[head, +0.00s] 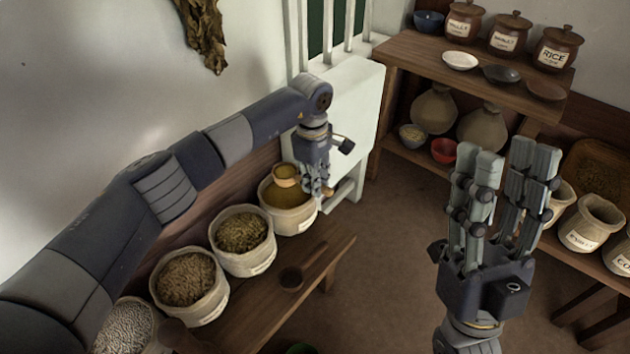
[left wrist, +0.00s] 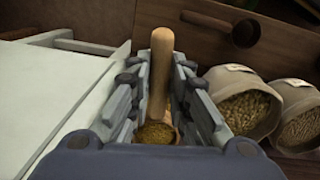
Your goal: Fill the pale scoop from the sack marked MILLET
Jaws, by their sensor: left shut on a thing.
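My left gripper (head: 318,190) is shut on the handle of a pale wooden scoop (head: 285,171) at the far end of the left bench. The scoop's bowl is over the mouth of the farthest sack (head: 291,222), which holds yellow grain. The sack's label is too small to read. In the left wrist view the scoop's pale handle (left wrist: 162,70) stands between the fingers, and yellow grain (left wrist: 157,133) shows at its bowl. My right gripper (head: 508,165) is open and empty, fingers up, in front of the right-hand shelves.
Several other open sacks of grain (head: 246,262) line the bench toward me. A dark scoop (head: 291,279) lies on the bench (head: 262,310) beside them. A pale panel (head: 355,115) stands behind my left gripper. Shelves (head: 400,60) hold jars, dishes and bowls. The floor (head: 390,240) between is clear.

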